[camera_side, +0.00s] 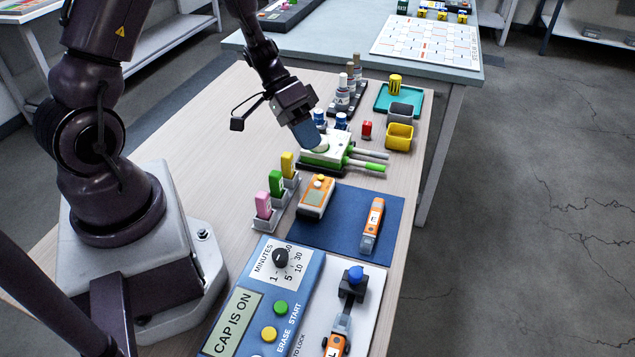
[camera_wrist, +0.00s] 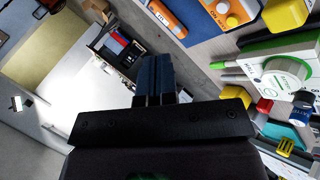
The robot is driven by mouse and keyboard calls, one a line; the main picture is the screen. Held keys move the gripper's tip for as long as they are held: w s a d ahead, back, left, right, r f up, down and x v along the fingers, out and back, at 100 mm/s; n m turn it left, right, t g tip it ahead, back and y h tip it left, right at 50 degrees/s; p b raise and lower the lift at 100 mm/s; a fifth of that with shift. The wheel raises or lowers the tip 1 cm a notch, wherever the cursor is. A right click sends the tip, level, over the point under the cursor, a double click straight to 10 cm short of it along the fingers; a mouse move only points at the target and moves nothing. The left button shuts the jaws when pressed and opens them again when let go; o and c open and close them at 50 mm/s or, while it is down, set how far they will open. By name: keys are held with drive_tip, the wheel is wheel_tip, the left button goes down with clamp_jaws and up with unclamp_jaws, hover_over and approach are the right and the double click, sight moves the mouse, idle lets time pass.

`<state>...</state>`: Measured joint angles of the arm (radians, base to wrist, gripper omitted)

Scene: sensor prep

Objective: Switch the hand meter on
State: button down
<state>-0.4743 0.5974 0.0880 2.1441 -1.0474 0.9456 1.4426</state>
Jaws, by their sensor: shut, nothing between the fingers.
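In the wrist view the meter (camera_wrist: 229,14) shows at the top right, partly cut off. No reading can be made out on its screen. My gripper (camera_side: 315,145) is shut and empty, fingers pointing down over the white and green device behind the meter. Whether the tips touch that device cannot be told. In the wrist view my gripper (camera_wrist: 153,62) shows closed dark-blue fingers, well apart from the meter.
An orange pen-shaped tool (camera_side: 371,226) lies right of the meter. Pink, green and yellow blocks (camera_side: 276,182) stand in grey holders to its left. The white and green device (camera_side: 335,152) has handles pointing right. A panel (camera_side: 235,315) reading "CAP IS ON" is in front.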

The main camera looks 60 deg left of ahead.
sight(318, 182)
drive_tip(key=shift+w+a+r+m+t, duration=0.1)
drive_tip(key=shift+w+r+m+t, duration=0.2)
drive_tip(key=shift+w+m, duration=0.4)
drive_tip(key=shift+w+a+r+m+t, duration=0.1)
drive_tip(key=shift+w+m+t, duration=0.3)
drive_tip(key=shift+m, duration=0.6)
drive_tip(key=shift+f, duration=0.1)
drive_tip(key=shift+f, duration=4.35)
drive_tip(key=shift+f, duration=0.4)
drive_tip(key=shift+f, duration=0.4)
drive_tip(key=shift+r, duration=0.85)
